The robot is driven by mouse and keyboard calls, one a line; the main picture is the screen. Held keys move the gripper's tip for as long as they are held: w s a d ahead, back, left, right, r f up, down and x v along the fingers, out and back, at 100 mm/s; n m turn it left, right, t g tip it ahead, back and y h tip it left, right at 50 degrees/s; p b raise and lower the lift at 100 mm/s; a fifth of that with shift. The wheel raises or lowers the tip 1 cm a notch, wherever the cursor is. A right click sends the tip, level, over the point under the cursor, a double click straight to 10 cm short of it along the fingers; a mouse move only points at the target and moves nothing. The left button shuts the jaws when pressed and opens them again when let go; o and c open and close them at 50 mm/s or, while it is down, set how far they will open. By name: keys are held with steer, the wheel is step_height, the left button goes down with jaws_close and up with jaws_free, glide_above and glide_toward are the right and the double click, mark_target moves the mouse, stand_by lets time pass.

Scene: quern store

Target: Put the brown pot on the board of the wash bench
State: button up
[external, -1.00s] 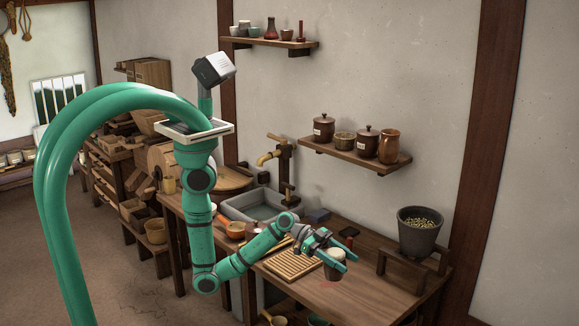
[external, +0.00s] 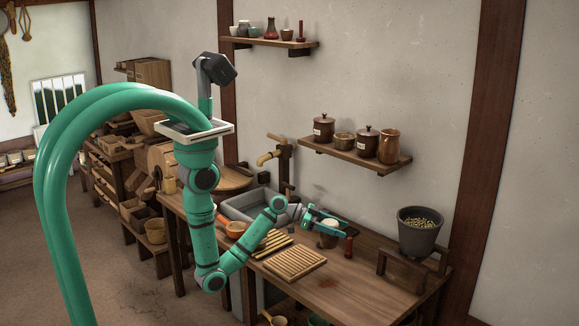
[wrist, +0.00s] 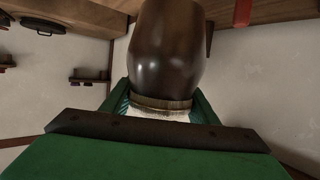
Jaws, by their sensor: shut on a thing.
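The brown pot (external: 327,241) is glossy dark brown with a pale top, and it is held between the fingers of my gripper (external: 331,227). In the wrist view the pot (wrist: 165,50) fills the upper middle, with a tan rim band and a whitish part near the fingers. My gripper (wrist: 160,112) is shut on this end of it. The pot appears to be above the bench top, though its base clearance is hard to judge. The slatted board (external: 296,264) lies on the wash bench (external: 345,287), to the left of and nearer than the pot, with nothing on it.
A dark bottle with a red part (external: 349,246) stands close to the right of the pot. A grey planter (external: 420,231) stands at right. The bench's front right is clear.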

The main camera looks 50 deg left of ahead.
steer(key=w+a+n+t+y, duration=0.3)
steer(key=w+a+n+y, duration=0.15)
steer(key=a, duration=1.75)
steer(key=w+a+n+t+y, duration=0.3)
steer(key=a+n+y, duration=0.2)
steer(key=a, duration=1.7)
steer(key=s+a+n+g+y, duration=0.1)
steer(key=s+a+n+y, duration=0.2)
steer(key=s+a, duration=0.65)
steer(key=s+a+n+y, duration=0.2)
steer(key=s+a+y, duration=0.35)
steer(key=a, duration=0.75)
steer(key=s+a+n+g+y, duration=0.1)
steer(key=s+a+n+y, duration=0.15)
steer(key=s+a, duration=0.8)
steer(key=shift+n+h, duration=0.3)
steer(key=shift+h, duration=0.15)
steer(key=shift+w+a+f, duration=1.3)
steer(key=shift+a+f, duration=0.75)
steer(key=shift+a, duration=0.05)
steer(key=shift+w+a+f, duration=1.25)
steer(key=shift+a+f, duration=0.8)
steer(key=shift+w+a+f, duration=1.3)
steer(key=shift+a+f, duration=0.75)
steer(key=shift+a, duration=0.05)
steer(key=shift+f, duration=0.15)
